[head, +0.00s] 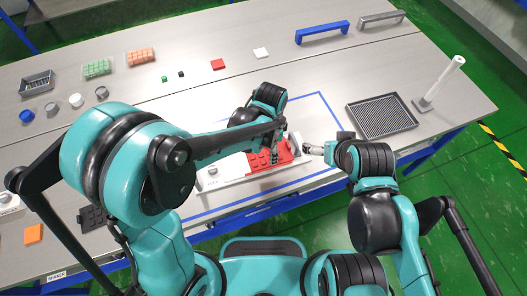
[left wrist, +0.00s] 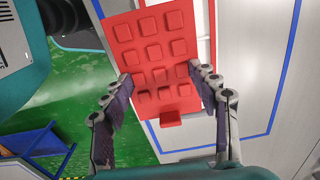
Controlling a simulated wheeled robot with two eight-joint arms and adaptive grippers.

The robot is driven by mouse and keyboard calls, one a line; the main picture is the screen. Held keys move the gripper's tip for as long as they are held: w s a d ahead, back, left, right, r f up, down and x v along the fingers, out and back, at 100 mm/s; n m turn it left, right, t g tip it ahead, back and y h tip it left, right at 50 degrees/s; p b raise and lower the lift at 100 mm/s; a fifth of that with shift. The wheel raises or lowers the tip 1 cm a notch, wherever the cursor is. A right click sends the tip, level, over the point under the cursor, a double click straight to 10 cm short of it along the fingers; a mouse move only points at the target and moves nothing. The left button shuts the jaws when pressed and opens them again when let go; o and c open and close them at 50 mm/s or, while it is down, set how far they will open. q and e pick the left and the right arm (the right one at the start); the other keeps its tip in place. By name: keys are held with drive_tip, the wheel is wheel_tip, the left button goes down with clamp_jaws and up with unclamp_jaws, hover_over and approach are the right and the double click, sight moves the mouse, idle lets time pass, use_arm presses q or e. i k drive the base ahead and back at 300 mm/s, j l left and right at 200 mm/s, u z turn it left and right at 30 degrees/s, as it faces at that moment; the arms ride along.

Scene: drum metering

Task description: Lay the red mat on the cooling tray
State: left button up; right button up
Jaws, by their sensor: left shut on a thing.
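The red mat (head: 285,152), with rows of raised square blocks, is at the front middle of the bench, partly hidden by my left arm. In the left wrist view the red mat (left wrist: 152,52) lies between the two fingers of my left gripper (left wrist: 163,85), which is shut on it. My left gripper (head: 273,155) also shows in the head view, over the mat. The cooling tray appears to be the dark ribbed tray (head: 382,117) at the right, with nothing on it. My right gripper (head: 316,149) is just right of the mat; its fingers are too small to judge.
A white unit (head: 208,183) lies beside and partly under the mat, inside a blue outline. A white post (head: 441,80) stands right of the tray. Blue (head: 322,33) and grey (head: 381,20) handles stand at the back. Bench between mat and tray is mostly free.

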sight(387, 114)
drive_tip(key=i+l, duration=0.1)
drive_tip(key=l, duration=0.9)
drive_tip(key=i+l, duration=0.15)
drive_tip(key=l, duration=0.4)
drive_tip(key=i+l, duration=0.1)
drive_tip(key=l, duration=0.25)
drive_tip(key=i+l, duration=0.15)
drive_tip(key=l, duration=0.2)
drive_tip(key=i+l, duration=0.1)
drive_tip(key=l, duration=0.25)
drive_tip(key=i, duration=0.2)
drive_tip(key=u, duration=0.05)
